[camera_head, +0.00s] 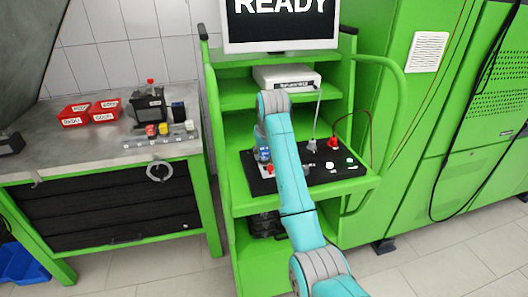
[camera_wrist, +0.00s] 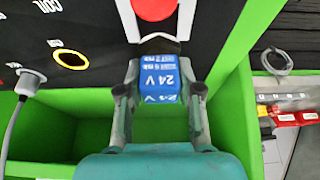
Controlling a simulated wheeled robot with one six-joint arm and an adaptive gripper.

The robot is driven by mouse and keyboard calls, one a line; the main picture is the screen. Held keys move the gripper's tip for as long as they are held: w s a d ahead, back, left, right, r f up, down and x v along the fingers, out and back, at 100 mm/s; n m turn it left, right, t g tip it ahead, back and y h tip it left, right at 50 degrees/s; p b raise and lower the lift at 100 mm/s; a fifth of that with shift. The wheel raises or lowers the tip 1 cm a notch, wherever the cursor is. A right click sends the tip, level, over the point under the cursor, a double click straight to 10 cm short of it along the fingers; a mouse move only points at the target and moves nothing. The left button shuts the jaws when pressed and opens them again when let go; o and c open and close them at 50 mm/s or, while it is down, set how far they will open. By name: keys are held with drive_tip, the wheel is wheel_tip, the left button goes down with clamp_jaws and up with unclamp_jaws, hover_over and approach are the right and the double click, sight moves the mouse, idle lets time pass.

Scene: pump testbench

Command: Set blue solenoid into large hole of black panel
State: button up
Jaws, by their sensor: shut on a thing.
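The blue solenoid (camera_wrist: 158,77), marked 24 V, is between the fingertips of my gripper (camera_wrist: 160,92) in the wrist view. The gripper is shut on it. In the head view the solenoid (camera_head: 263,154) shows below my gripper (camera_head: 262,143), over the left part of the black panel (camera_head: 325,176). The panel also fills the top left of the wrist view (camera_wrist: 98,22). A yellow-ringed hole (camera_wrist: 71,60) in it lies left of the solenoid, apart from it. My arm hides the middle of the panel in the head view. I cannot tell the solenoid's height above the panel.
A red part in a white holder (camera_wrist: 155,9) stands close to the solenoid. A grey cable plug (camera_wrist: 28,84) stands left of the yellow-ringed hole; a red plug (camera_head: 333,142) is on the panel's right. A workbench (camera_head: 65,163) with red bins (camera_head: 74,115) stands at left.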

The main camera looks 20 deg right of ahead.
drive_tip(key=shift+f, duration=0.1)
drive_tip(key=o, duration=1.4)
drive_tip(key=shift+o, duration=0.2)
drive_tip(key=shift+r, duration=4)
drive_tip(key=shift+s, duration=0.1)
